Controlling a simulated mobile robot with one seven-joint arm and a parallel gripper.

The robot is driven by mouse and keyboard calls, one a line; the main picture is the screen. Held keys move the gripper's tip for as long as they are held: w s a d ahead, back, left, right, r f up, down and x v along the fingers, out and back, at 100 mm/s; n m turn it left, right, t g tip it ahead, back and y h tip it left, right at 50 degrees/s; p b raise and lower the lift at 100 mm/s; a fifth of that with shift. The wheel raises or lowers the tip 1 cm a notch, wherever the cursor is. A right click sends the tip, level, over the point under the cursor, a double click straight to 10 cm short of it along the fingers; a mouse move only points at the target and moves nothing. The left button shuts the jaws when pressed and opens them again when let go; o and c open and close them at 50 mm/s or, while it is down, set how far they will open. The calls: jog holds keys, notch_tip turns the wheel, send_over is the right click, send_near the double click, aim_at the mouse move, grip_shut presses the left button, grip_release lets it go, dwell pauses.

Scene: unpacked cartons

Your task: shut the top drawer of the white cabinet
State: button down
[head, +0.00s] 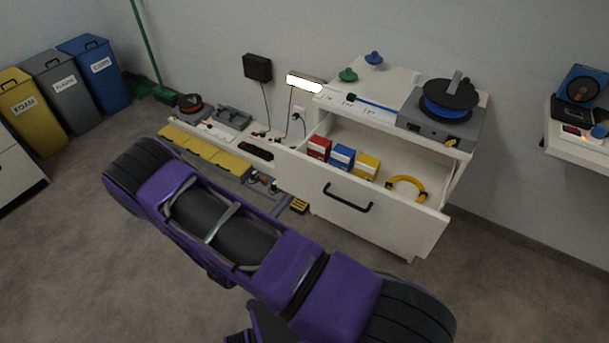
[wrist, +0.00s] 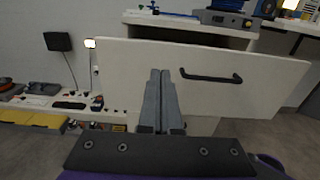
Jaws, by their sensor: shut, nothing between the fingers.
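The white cabinet (head: 395,243) stands against the wall, with its top drawer (head: 345,228) pulled well out. The drawer's front panel carries a dark bar handle (head: 347,200). In the wrist view my gripper (wrist: 160,73) is shut and empty. Its fingers point at the drawer front (wrist: 265,98), left of the handle (wrist: 211,77). I cannot tell whether they touch the panel. I cannot make out the gripper in the head view.
A spool machine (head: 440,115) sits on the cabinet top. A shelf (head: 580,140) is on the right wall. Three labelled bins stand far left. The floor right of the cabinet is clear.

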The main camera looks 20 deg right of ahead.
aim_at(313, 164)
jog(key=x, duration=1.3)
jog(key=shift+w+d+r+b, duration=0.1)
jog(key=shift+w+d+b, duration=0.15)
jog(key=shift+b, duration=0.15)
